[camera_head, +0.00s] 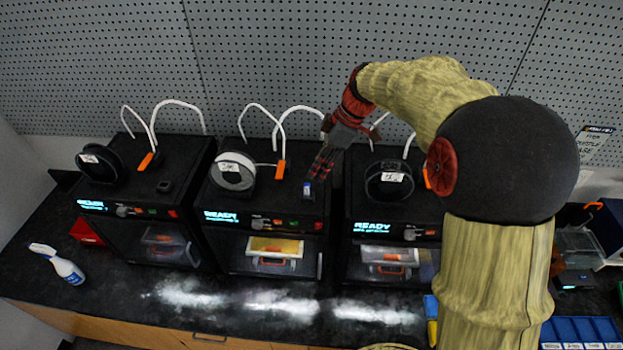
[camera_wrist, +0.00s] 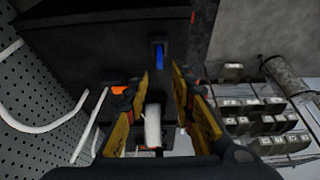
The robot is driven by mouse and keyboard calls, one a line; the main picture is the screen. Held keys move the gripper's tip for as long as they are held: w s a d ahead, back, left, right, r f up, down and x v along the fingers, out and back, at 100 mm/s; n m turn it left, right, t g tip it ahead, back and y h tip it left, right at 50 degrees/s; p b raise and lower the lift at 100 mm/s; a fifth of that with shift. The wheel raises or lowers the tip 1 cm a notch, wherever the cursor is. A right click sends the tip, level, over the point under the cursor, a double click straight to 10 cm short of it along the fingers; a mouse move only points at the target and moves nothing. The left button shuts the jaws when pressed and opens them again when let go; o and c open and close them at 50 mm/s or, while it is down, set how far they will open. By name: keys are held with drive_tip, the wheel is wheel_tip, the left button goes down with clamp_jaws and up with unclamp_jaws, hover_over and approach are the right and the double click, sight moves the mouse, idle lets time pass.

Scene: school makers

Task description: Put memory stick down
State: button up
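The memory stick (camera_head: 308,190) is a small piece with blue on it. It stands in a dark slot at the front right of the middle printer's top (camera_head: 272,199). In the wrist view the blue stick (camera_wrist: 160,54) shows in that slot, just beyond my fingertips and apart from them. My gripper (camera_head: 320,176) hangs above and slightly right of the stick, fingers pointing down. In the wrist view the fingers of my gripper (camera_wrist: 160,72) are spread, with nothing held.
A left printer (camera_head: 140,180) and a right printer (camera_head: 375,208) flank the middle one. A white spool (camera_head: 233,171), orange clip (camera_head: 281,169) and white tubes stand near my gripper. A spray bottle (camera_head: 62,265) is at the left. The pegboard wall (camera_head: 270,60) is behind.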

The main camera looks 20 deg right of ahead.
drive_tip(key=w+v, duration=0.1)
drive_tip(key=v, duration=0.4)
drive_tip(key=s+a+r+m+t+h, duration=0.1)
drive_tip(key=s+a+r+m, duration=0.15)
drive_tip(key=s, duration=0.45)
drive_tip(key=s+a+r+m+h, duration=0.1)
drive_tip(key=s+r+m, duration=0.15)
drive_tip(key=s, duration=0.45)
drive_tip(key=s+f+m+t+h, duration=0.2)
drive_tip(key=s+m, duration=0.6)
drive_tip(key=s, duration=0.7)
drive_tip(key=shift+a+f+m+t, duration=0.3)
drive_tip(key=shift+f+t, duration=0.2)
drive_tip(key=shift+f, duration=0.35)
drive_tip(key=shift+w+f+b, duration=0.1)
drive_tip(key=shift+b, duration=0.2)
wheel_tip(320, 180, down, 22)
drive_tip(key=b, duration=2.2)
